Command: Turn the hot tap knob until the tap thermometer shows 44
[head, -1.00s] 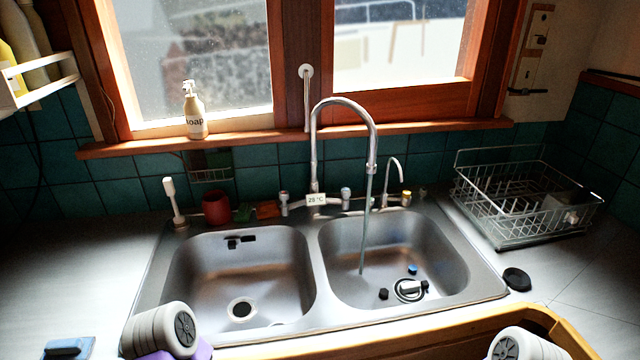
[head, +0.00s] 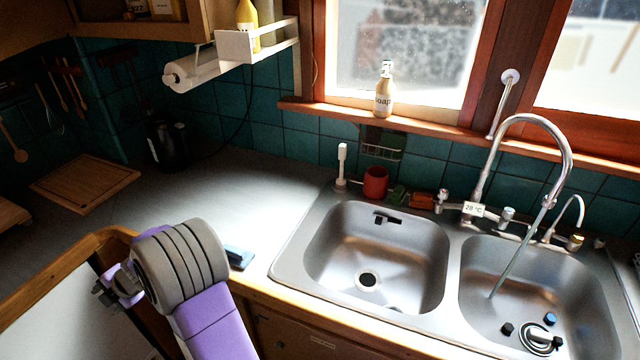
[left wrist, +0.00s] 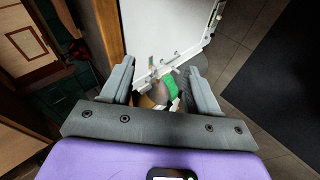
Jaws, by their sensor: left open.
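The curved steel tap (head: 566,150) stands behind the double sink, and a stream runs into the right basin. A small white thermometer display (head: 473,209) at its base seems to read 28 °C. One tap knob (head: 442,197) stands left of the display and another knob (head: 507,215) stands right of it. Their colour marks are too small to tell which is hot. My left gripper (head: 112,286) is far to the left of the tap, below the counter edge. In the left wrist view my left gripper (left wrist: 162,82) is open, with nothing held. My right gripper is out of view.
A soap bottle (head: 384,92) stands on the sill. A red cup (head: 375,182) and a white brush (head: 342,165) are behind the left basin (head: 330,245). A blue sponge (head: 238,256) lies at the counter's front. The counter (head: 215,190) left of the sink is mostly clear.

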